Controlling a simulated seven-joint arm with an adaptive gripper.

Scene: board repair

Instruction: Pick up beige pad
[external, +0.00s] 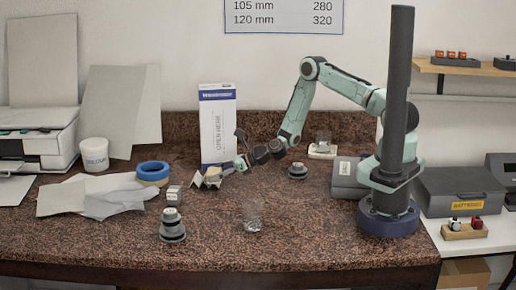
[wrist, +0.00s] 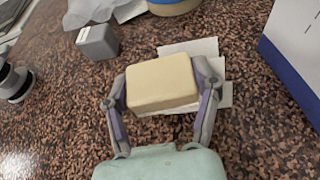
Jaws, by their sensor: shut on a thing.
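The beige pad (wrist: 162,84) is a rounded block between the two fingers of my gripper (wrist: 163,95) in the wrist view. The fingers touch its left and right sides, so my gripper is shut on it. White sheets (wrist: 196,50) lie under and behind the pad; whether the pad is clear of them is hard to tell. In the external view my gripper (external: 238,165) reaches low over the counter in front of the tall white and blue box (external: 217,128). The pad is small there, at the gripper's tip, and partly hidden.
A grey block (wrist: 98,42) lies left of the pad, and blue tape (external: 153,171) is farther left. A clear glass (external: 252,216) and a dark stepped weight (external: 172,226) stand towards the front. The speckled counter (external: 310,225) is bare at front right.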

